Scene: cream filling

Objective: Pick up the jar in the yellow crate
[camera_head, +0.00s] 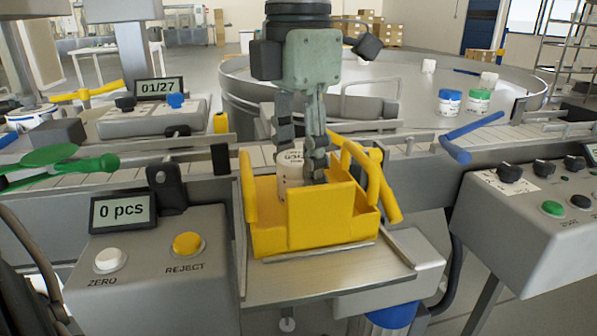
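The yellow crate (322,222) stands on a metal shelf at the middle, its raised handle (372,178) at the right. A white jar (289,188) with dark lettering stands in it, its lower part hidden by the crate's front wall. One gripper, which I take to be my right gripper (303,160), points straight down over the crate. My other gripper is not in view.
A grey box with a "0 pcs" display (124,211) and buttons stands left of the crate. A control box (525,222) is at the right. A conveyor (205,168) runs behind the crate. Jars with blue (449,101) and green (479,100) lids stand on the round table behind.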

